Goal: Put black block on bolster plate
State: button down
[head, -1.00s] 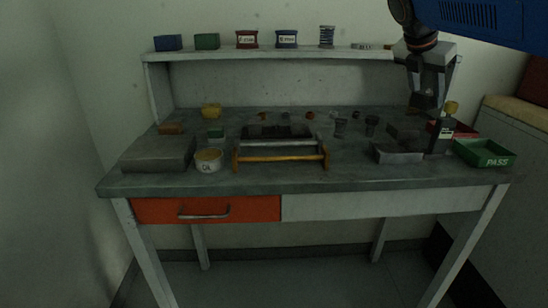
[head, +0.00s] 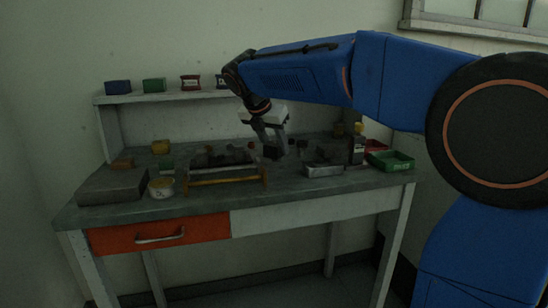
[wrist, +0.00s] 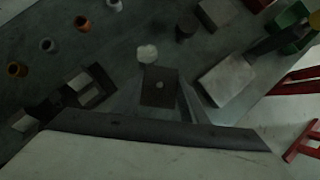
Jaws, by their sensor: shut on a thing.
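My gripper (head: 272,144) hangs over the middle of the bench, pointing down, shut on the black block (head: 273,153). In the wrist view the block (wrist: 159,87) is a dark rectangular piece with a small pale dot, at the fingertips above the bench. A finger (wrist: 192,104) shows beside it. A thick grey slab, which looks like the bolster plate (head: 112,187), lies flat at the left end of the bench, well to the left of my gripper. Its visible top is bare. The wrist view does not clearly show it.
A rack with a yellow front bar (head: 222,181) stands between gripper and slab. A pale round tub (head: 161,187) stands beside the slab's right edge. A metal tray (head: 324,170) and green bin (head: 391,161) are at right. A shelf (head: 170,96) runs behind.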

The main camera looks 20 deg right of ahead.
aim_at(276, 156)
jog(key=shift+f, duration=1.85)
jog(key=shift+d, duration=0.1)
jog(key=c, duration=1.1)
grip_release()
jog(key=shift+f, duration=0.15)
